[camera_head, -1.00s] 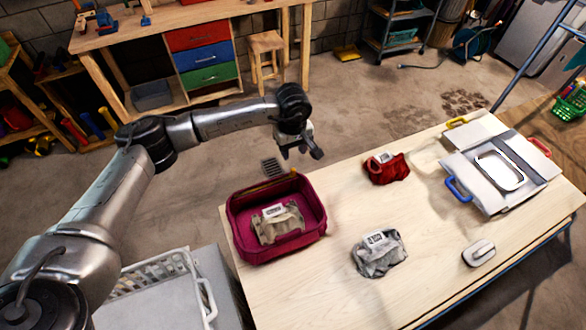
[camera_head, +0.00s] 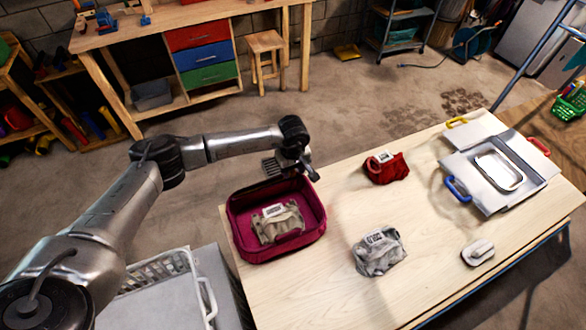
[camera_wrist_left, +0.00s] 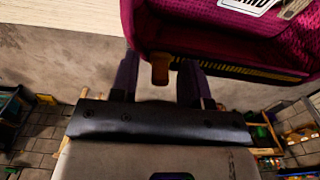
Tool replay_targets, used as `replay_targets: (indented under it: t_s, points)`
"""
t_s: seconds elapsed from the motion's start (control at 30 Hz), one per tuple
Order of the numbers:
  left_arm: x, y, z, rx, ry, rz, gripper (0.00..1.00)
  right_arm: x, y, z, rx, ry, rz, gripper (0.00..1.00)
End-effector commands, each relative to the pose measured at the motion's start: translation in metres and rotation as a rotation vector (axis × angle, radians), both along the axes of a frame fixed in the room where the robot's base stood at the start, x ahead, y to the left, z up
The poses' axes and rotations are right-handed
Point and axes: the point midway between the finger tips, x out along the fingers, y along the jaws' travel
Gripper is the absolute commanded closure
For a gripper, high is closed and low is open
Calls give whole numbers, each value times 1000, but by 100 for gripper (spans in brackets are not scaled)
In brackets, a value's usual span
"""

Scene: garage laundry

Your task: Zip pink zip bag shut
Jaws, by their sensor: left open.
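The pink zip bag (camera_head: 238,222) lies open on the table's left end, with a beige folded cloth (camera_head: 279,222) with a white label inside. In the left wrist view, the bag (camera_wrist_left: 165,25) shows its zip edge and an orange-brown zip pull (camera_wrist_left: 160,68). My left gripper (camera_head: 312,172) is just above the bag's far right corner. Its dark fingers (camera_wrist_left: 158,82) are open, one on each side of the zip pull in that view. I cannot tell whether they touch it. My right gripper is not in view.
On the table (camera_head: 330,290) are a red cloth (camera_head: 390,172), a grey cloth (camera_head: 378,254), a small white-topped item (camera_head: 478,252) and a large pale case with coloured handles (camera_head: 470,180). A white basket (camera_head: 160,280) stands left of the table. The table's near middle is bare.

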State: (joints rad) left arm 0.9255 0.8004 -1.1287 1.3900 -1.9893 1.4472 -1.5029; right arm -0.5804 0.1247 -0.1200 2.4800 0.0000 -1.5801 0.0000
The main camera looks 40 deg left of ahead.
Motion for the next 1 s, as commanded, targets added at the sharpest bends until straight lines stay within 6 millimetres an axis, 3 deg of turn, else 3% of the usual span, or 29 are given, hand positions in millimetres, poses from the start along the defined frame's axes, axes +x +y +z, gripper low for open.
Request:
replay_targets:
  t_s: [0.07, 0.5, 1.0]
  points:
    - [0, 0, 0, 0, 0, 0, 57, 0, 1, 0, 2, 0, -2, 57]
    - [0, 0, 0, 0, 0, 0, 99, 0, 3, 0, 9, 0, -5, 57]
    - [-3, -5, 0, 0, 0, -16, 100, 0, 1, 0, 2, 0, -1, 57]
